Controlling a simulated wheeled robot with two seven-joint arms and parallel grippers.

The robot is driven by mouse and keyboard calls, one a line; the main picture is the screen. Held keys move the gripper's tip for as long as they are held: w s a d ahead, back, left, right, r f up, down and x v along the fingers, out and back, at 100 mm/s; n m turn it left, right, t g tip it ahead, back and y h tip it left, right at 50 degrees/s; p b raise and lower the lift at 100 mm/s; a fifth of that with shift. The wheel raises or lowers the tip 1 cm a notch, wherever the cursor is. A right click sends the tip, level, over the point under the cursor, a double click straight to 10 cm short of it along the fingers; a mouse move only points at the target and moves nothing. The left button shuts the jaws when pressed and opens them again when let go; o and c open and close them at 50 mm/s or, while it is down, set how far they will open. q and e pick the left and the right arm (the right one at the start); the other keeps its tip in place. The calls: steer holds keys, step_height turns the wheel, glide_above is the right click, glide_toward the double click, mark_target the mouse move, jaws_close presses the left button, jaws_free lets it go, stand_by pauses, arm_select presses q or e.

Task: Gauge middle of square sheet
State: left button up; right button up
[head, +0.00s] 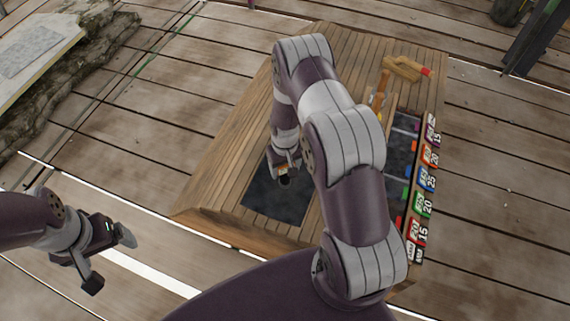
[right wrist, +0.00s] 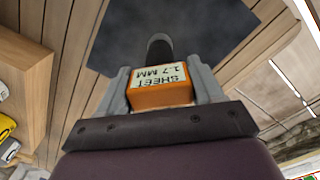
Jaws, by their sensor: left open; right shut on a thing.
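The dark grey square sheet (head: 262,207) lies on the slatted wooden bench; in the right wrist view it fills the top centre (right wrist: 215,35). My right gripper (head: 286,164) is over the sheet, shut on an orange gauge (right wrist: 160,97) whose white label reads "SHEET 1.7 MM". A short black cylindrical probe (right wrist: 159,49) sticks out of the gauge towards the sheet. I cannot tell whether its tip touches the sheet. My right arm hides part of the sheet's right side. My left gripper (head: 108,258) is open and empty, off the bench to the left.
A wooden mallet (head: 403,69) lies at the bench's far right. A dark panel (head: 400,150) with coloured, numbered tags (head: 425,180) runs along the right edge, partly behind my right arm. The bench's left part (head: 235,150) is bare. A rocky ledge with a pale slab (head: 35,45) stands far left.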

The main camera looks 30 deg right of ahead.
steer(key=shift+f, duration=0.5)
steer(key=o, duration=1.2)
steer(key=shift+o, duration=0.2)
steer(key=shift+r, duration=0.1)
step_height(320, 180, up, 13)
steer(key=p, duration=0.3)
steer(key=shift+f, duration=0.2)
